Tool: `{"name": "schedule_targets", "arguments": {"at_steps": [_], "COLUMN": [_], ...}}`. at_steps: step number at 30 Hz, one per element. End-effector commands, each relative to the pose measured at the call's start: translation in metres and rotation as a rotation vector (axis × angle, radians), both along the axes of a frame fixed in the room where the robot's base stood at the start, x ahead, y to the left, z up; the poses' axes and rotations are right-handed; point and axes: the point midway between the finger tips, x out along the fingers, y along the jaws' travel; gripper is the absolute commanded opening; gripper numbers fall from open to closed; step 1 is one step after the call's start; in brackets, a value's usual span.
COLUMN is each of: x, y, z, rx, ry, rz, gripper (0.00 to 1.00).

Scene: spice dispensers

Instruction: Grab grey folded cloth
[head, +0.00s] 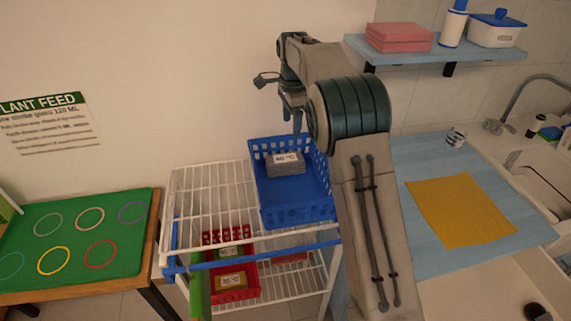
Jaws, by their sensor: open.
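The grey folded cloth (285,164) lies in the back part of a blue basket (297,215). A white label is on the cloth. The basket stands on the top shelf of a white wire rack. My gripper (292,125) hangs above the back edge of the basket, open and apart from the cloth. Its fingers point down and are small in the picture. My arm covers the right side of the rack and part of the basket's right side.
A red basket (231,286) with labelled items stands on the rack's lower shelf. The wire rack (205,205) has free room left of the blue basket. A blue wall shelf (430,53) holds pink folded cloths (399,37). A yellow cloth (460,210) lies on the counter at right.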

Motion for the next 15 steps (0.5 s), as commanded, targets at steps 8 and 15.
{"name": "schedule_targets", "arguments": {"at_steps": [8, 15], "x": [0.024, 0.024], "y": [0.022, 0.022], "z": [-0.026, -0.065], "rx": [-0.012, -0.013], "ry": [0.016, 0.02], "rz": [-0.121, -0.128], "gripper": [0.64, 0.64]}}
